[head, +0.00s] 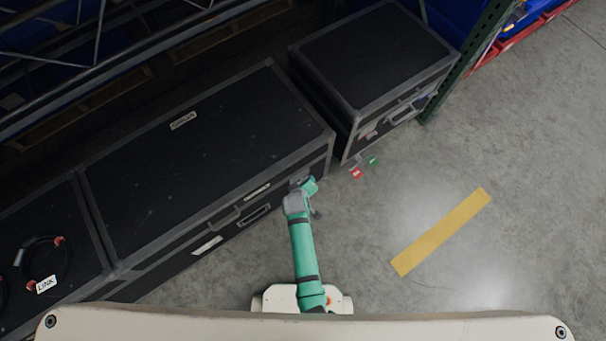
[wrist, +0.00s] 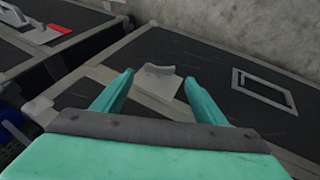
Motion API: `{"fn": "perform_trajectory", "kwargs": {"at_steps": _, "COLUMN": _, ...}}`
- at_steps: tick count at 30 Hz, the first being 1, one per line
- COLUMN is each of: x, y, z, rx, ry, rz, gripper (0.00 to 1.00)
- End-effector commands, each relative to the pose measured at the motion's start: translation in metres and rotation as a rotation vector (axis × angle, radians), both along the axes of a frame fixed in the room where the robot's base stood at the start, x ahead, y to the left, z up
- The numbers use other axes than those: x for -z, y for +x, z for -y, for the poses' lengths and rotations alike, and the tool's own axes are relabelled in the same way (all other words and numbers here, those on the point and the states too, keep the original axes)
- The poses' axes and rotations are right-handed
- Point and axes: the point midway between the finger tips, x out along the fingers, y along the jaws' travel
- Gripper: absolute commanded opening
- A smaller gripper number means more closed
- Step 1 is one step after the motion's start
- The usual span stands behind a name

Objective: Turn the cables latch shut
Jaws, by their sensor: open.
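The long black case (head: 215,150) in the middle has a small pale label (head: 183,120) on its lid, too small to read surely. In the wrist view, a grey latch tab (wrist: 159,69) stands on a pale metal plate (wrist: 152,84) on this case's front. My gripper (wrist: 159,77) is open, with its two teal fingers apart on either side of the plate and nothing held. I cannot tell whether the fingers touch the latch. In the head view, my gripper (head: 308,186) is at the front right end of the case and hides the latch.
A case at left (head: 25,240) carries a cable loop. Floor with a yellow stripe (head: 440,232) is clear at right.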

Motion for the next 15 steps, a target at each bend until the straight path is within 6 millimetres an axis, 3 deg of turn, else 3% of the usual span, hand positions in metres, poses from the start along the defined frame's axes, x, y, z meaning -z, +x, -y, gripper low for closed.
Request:
{"fn": "perform_trajectory", "kwargs": {"at_steps": 6, "x": 0.030, "y": 0.018, "z": 0.002, "rx": 0.002, "ry": 0.001, "rz": -0.001, "gripper": 0.66}}
{"fn": "perform_trajectory", "kwargs": {"at_steps": 15, "x": 0.051, "y": 0.031, "z": 0.004, "rx": 0.001, "ry": 0.001, "rz": 0.000, "gripper": 0.66}}
